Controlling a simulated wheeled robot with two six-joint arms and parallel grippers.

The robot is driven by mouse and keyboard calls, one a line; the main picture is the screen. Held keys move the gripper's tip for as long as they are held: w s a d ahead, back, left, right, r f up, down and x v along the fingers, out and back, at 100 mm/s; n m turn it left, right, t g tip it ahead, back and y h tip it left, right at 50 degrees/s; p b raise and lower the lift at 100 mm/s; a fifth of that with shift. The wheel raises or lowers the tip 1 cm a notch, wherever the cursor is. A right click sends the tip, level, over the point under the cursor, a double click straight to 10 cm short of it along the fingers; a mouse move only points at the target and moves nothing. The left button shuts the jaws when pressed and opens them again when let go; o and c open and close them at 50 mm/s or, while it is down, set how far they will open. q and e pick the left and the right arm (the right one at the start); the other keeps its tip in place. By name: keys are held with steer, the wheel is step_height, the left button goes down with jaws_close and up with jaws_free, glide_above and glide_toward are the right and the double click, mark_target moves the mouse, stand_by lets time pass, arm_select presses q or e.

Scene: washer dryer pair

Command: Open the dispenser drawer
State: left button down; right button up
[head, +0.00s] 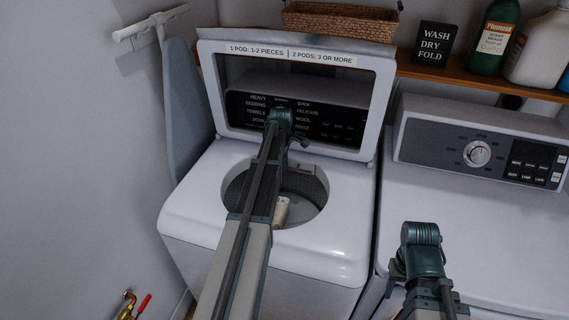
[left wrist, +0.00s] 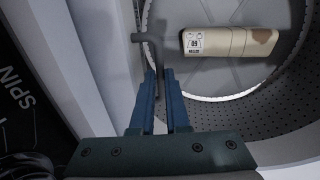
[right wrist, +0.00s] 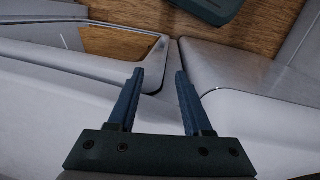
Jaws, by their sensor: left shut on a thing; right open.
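The top-load washer (head: 190,205) stands with its lid (head: 382,100) raised and its round tub open. In the left wrist view, a dark grey hooked bar (left wrist: 148,38), apparently the dispenser drawer's handle, rises between my left fingers (left wrist: 160,75), beside the tub's edge. My left gripper (head: 297,143) is shut on it at the back of the tub opening. The drawer's body cannot be told clearly; a small pale panel (head: 302,169) shows at the back rim. My right gripper (right wrist: 156,75) is open and empty, over the dryer's front left area.
A beige labelled item (left wrist: 228,42) lies in the tub, also visible in the head view (head: 281,211). The dryer (head: 480,220) stands to the right, its top clear. A wooden shelf (head: 440,70) behind holds bottles, a sign and a basket. An ironing board (head: 187,110) leans at left.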

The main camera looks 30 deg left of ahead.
arm_select(q)
steer(key=shift+s, duration=0.1)
stand_by(0.4)
steer(key=s+d, duration=0.2)
steer(key=s, duration=0.6)
steer(key=shift+s, duration=0.4)
steer(key=shift+d, duration=0.1)
steer(key=c, duration=1.2)
jaws_free()
steer(key=shift+r, duration=0.1)
steer(key=r+p, duration=0.4)
steer(key=s+r+p, duration=0.1)
steer(key=r+p, duration=0.4)
steer(key=s+r+p, duration=0.1)
steer(key=r+p, duration=0.3)
steer(key=shift+s+d+r+p, duration=0.15)
steer(key=shift+d+r+p, duration=0.05)
steer(key=shift+d+p, duration=0.1)
